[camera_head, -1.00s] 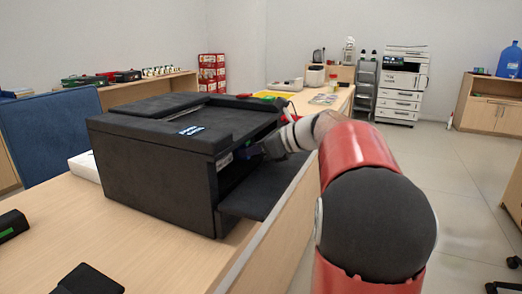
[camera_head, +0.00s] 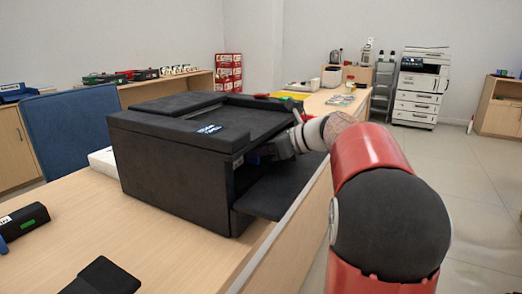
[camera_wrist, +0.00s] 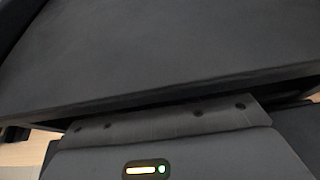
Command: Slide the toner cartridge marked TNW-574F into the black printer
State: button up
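The black printer (camera_head: 180,165) stands on the counter with its front flap (camera_head: 280,190) folded down on the right. My gripper (camera_head: 270,152) is at the front opening, between the upper housing and the flap. Its fingers and anything between them are hidden there; a small bluish part shows at the opening, too unclear to name. In the wrist view the printer's dark housing (camera_wrist: 170,50) fills the top, above my gripper's grey body with a lit indicator. A black cartridge-like piece (camera_head: 25,222) with a white label and green mark lies at the left; its marking is unreadable.
A black object (camera_head: 103,278) lies at the counter's near edge. A white flat item (camera_head: 101,160) lies behind the printer, and a blue panel (camera_head: 70,132) stands beyond. Bare counter (camera_head: 75,210) lies left of the printer; open floor lies to the right.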

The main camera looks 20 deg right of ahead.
jog(key=shift+o, duration=0.7)
jog(key=shift+f, duration=0.15)
jog(key=v, duration=0.8)
